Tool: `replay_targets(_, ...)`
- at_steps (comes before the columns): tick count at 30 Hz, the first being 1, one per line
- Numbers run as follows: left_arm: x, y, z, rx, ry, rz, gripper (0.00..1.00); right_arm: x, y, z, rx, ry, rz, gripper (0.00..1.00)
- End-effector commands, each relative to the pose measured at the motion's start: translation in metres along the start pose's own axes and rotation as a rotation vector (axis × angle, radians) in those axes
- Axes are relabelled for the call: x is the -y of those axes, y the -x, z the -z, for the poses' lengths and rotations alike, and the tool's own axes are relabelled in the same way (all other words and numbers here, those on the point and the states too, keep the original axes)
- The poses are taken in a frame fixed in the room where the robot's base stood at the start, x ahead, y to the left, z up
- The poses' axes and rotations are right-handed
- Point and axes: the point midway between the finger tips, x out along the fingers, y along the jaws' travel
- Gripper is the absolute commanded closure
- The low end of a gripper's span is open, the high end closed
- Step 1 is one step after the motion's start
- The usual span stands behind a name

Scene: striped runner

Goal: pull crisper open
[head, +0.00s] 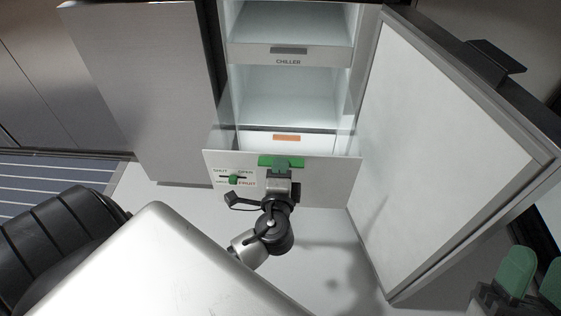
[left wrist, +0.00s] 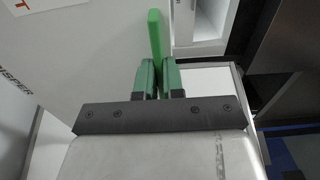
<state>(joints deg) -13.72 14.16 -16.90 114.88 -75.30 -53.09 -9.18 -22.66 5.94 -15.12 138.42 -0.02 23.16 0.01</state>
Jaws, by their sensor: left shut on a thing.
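The crisper drawer has a white front panel (head: 330,178) low in the open fridge in the head view. Clear side walls show behind the panel, which stands out in front of the compartment. Its green handle (head: 268,161) is at the panel's top middle. My left gripper (head: 281,170) is shut on this handle. In the left wrist view, the green fingers (left wrist: 157,80) are on either side of the green handle bar (left wrist: 156,35). Part of the crisper lettering shows at that view's left edge. My right gripper (head: 531,276) is open and empty at the lower right.
The fridge door (head: 430,140) stands wide open on the right. The chiller drawer (head: 290,52) is above the crisper. A green slider knob (head: 234,180) sits on the crisper front's left. A grey cabinet panel (head: 150,90) stands left of the opening.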

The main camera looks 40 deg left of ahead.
Motion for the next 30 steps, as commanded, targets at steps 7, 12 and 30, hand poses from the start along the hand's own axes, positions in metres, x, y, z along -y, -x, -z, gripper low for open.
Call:
replay_targets(7, -0.001, 0.000, 0.000, -0.001, 0.000, -0.002, 0.67, 0.000, 0.000, 0.000, -0.001, 0.000, 0.000, 0.57)
replay_targets(12, 0.000, 0.000, 0.000, -0.001, 0.000, -0.001, 0.66, 0.000, 0.000, 0.000, -0.002, 0.000, 0.000, 0.57)
replay_targets(30, -0.001, 0.079, 0.000, -0.001, 0.000, -0.006, 0.66, -0.003, 0.000, -0.020, 0.169, 0.008, -0.006, 0.57)
